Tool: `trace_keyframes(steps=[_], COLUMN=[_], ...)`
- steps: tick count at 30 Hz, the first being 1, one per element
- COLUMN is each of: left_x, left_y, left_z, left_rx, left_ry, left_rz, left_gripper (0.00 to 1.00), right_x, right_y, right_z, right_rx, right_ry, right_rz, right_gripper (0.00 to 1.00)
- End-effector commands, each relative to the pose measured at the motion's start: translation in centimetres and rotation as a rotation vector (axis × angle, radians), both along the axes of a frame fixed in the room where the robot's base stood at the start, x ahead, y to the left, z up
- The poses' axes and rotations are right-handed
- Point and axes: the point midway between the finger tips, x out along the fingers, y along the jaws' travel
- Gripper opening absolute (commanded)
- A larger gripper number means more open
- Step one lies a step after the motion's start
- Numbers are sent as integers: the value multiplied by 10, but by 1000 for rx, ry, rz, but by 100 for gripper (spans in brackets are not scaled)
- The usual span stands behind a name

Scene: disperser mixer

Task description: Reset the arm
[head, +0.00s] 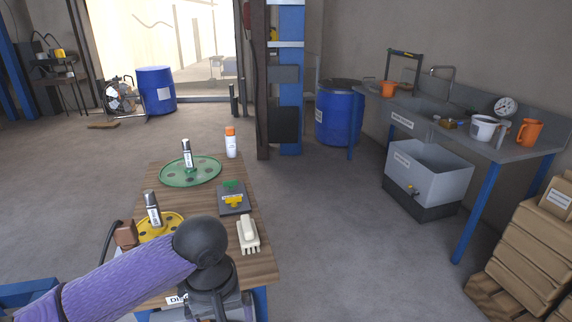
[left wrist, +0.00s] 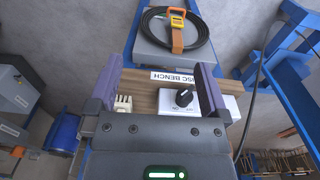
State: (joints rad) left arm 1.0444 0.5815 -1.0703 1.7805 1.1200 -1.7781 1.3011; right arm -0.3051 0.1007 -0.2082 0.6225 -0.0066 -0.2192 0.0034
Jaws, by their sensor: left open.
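My left arm (head: 125,277), in a purple sleeve, reaches in from the lower left of the head view to a dark rounded joint over the front of the wooden bench (head: 206,205). My left gripper (left wrist: 157,85) shows in the left wrist view with its two purple-grey fingers wide apart and nothing between them held. Beyond the fingers are a black knob on a white box (left wrist: 183,97) and a "DISC BENCH" label (left wrist: 172,77). In the head view the fingertips are hidden below the joint. My right gripper is not in view.
A sink table (head: 440,128) stands right. Floor between them is clear.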

Motion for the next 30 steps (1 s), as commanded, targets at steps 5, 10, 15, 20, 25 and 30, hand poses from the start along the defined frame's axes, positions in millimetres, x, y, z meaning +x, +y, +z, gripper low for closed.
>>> trace_keyframes(steps=[5, 10, 15, 20, 25, 30], left_x=[14, 28, 33, 11, -74, -223], left_y=[-9, -14, -6, 16, 52, 78], left_z=[-28, -65, -127, -205, -304, -374], left_rx=[-89, -167, -216, -187, -76, 30], left_ry=[-30, -79, -150, -207, -202, -108], left_rz=[3, 7, 14, -4, -101, -314], left_gripper=[100, 100, 100, 100, 100, 100], right_x=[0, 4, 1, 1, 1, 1], right_y=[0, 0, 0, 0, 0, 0], right_z=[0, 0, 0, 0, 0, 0], right_rx=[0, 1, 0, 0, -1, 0], right_ry=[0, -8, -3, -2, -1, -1], right_rz=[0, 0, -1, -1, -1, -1], right_gripper=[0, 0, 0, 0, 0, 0])
